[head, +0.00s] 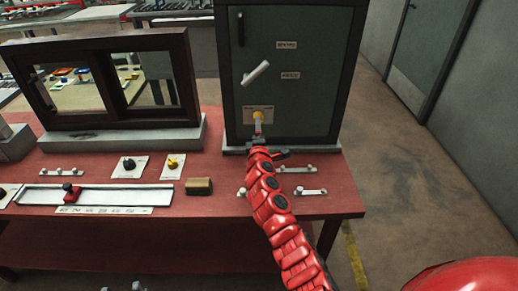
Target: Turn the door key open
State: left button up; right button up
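A dark grey-green cabinet door (305,90) stands closed on the red table. Low on the door is a light plate with a yellow key or lock (258,114). My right arm reaches up from the bottom right. My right gripper (258,123) is right at the yellow part, in front of it and seemingly touching it. The gripper is small and seen from behind, so I cannot tell whether its fingers are shut on the key. The key's shape is partly hidden by the gripper.
A pale tilted handle (255,73) and a dark handle (240,29) are on the door. A dark-framed window (110,80) stands to the left. A slider track (110,196), a yellowish block (199,187) and small handles (310,191) lie on the red table (215,208). The floor at right is clear.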

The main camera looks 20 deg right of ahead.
jog(key=b+v, duration=0.2)
jog(key=v, duration=0.9)
jog(key=shift+s, duration=0.2)
jog(key=shift+a, duration=0.15)
